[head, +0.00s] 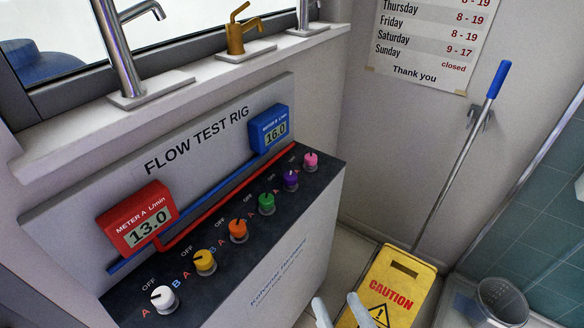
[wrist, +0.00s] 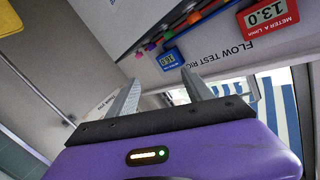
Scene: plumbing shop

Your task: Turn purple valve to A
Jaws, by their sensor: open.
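The purple valve (head: 291,181) is a small round knob on the dark top of the flow test rig (head: 320,222). It stands between the green valve (head: 267,204) and the pink valve (head: 311,162). Its pointer is too small to read surely. My gripper (head: 337,308) shows at the bottom edge of the head view, below and in front of the rig, well apart from the purple valve. In the wrist view, my gripper (wrist: 161,88) is open and empty, with the rig beyond its fingers.
White (head: 163,298), yellow (head: 205,262) and orange (head: 238,230) valves line the rig. Red meter A (head: 137,217) reads 13.0; the blue meter (head: 269,129) reads 16.0. A yellow caution sign (head: 398,290) stands right of the rig, near a blue-handled pole (head: 463,150) and a grey bucket (head: 503,302).

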